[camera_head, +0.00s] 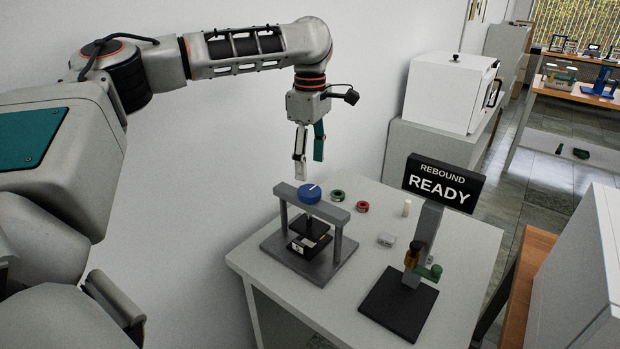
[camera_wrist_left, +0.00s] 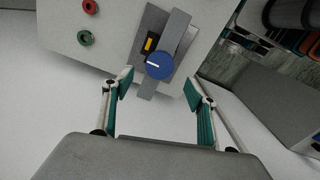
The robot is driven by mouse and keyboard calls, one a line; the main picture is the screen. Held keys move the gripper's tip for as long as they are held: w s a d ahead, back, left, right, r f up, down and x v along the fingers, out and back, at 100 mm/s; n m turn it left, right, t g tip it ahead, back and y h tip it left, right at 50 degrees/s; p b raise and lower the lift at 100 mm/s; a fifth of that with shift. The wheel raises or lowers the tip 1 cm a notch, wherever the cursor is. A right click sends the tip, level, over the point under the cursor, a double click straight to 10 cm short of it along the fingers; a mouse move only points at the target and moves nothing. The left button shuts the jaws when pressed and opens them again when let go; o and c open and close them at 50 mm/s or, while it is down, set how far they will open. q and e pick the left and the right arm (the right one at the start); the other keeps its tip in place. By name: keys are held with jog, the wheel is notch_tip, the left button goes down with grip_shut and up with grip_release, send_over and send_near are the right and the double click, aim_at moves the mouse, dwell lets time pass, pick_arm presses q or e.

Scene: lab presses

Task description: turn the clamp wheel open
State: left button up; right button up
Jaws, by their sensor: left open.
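The blue clamp wheel (camera_head: 309,193) with a white mark sits on top of the grey crossbar (camera_head: 329,211) of a small press. Below the crossbar, a dark block with a yellow label (camera_head: 307,240) stands on the press base (camera_head: 283,254). My left gripper (camera_head: 309,158) hangs open and empty above the wheel, apart from it, fingers pointing down. In the left wrist view the wheel (camera_wrist_left: 159,66) lies ahead of the open fingertips (camera_wrist_left: 156,84), roughly between them. My right gripper is not in view.
A green ring (camera_head: 337,195) and a red ring (camera_head: 362,206) lie behind the press. A second device (camera_head: 405,295) with a "REBOUND READY" sign (camera_head: 444,182) stands to its right. A small white cylinder (camera_head: 406,208) and a pale block (camera_head: 386,240) are between. The wall is close behind.

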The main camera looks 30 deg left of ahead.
pick_arm(q)
jog(key=shift+r, duration=2.4)
